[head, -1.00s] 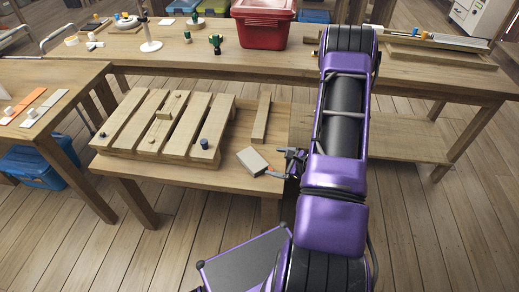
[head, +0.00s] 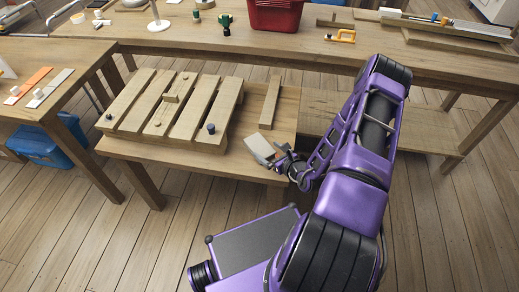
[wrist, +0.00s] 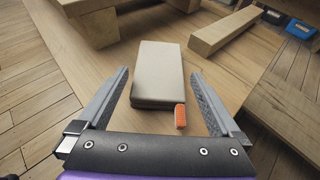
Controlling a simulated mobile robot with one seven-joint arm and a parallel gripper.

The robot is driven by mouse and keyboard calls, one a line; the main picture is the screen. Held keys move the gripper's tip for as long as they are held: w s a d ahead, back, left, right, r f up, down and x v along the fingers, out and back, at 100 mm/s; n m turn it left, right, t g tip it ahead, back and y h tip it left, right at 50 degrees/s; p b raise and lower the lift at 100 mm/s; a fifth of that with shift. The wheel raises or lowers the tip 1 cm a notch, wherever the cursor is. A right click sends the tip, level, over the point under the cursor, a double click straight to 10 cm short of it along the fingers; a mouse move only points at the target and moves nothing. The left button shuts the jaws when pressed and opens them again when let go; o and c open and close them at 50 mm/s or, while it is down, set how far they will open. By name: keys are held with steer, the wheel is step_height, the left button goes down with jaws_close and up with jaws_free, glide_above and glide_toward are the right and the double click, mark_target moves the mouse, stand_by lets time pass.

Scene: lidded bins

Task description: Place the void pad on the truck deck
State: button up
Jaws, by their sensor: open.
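The void pad seems to be the flat grey-beige block (head: 259,149) lying on the low table, near its front right corner. It also shows in the wrist view (wrist: 158,70), with a small orange piece (wrist: 180,116) at its near right corner. The truck deck seems to be the slatted wooden platform (head: 188,108), left of the pad.
A dark peg (head: 211,128) and small wooden blocks (head: 171,98) sit on the slats. A loose wooden bar (head: 271,103) lies right of the deck. A long workbench (head: 240,47) stands behind, with a red bin (head: 275,16). A side table (head: 60,70) stands left.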

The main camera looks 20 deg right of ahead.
mark_target(259, 145)
steer(key=shift+x, duration=3.2)
steer(key=shift+s+f, duration=0.1)
steer(key=shift+c, duration=0.2)
steer(key=c, duration=1.1)
step_height(259, 145, up, 10)
steer(key=shift+r+p, duration=0.1)
steer(key=shift+p, duration=0.35)
steer(key=shift+c, duration=0.2)
steer(key=s+a+r+n+y, duration=0.1)
steer(key=s+a+r+y, duration=0.1)
steer(key=a+r, duration=0.4)
steer(key=s+a+r+n+g+y, duration=0.1)
steer(key=s+a+r+n, duration=0.1)
steer(key=a+r, duration=0.5)
steer(key=shift+s+r+n+g+y, duration=0.35)
steer(key=shift+s+r, duration=0.2)
steer(key=shift+r, duration=1.5)
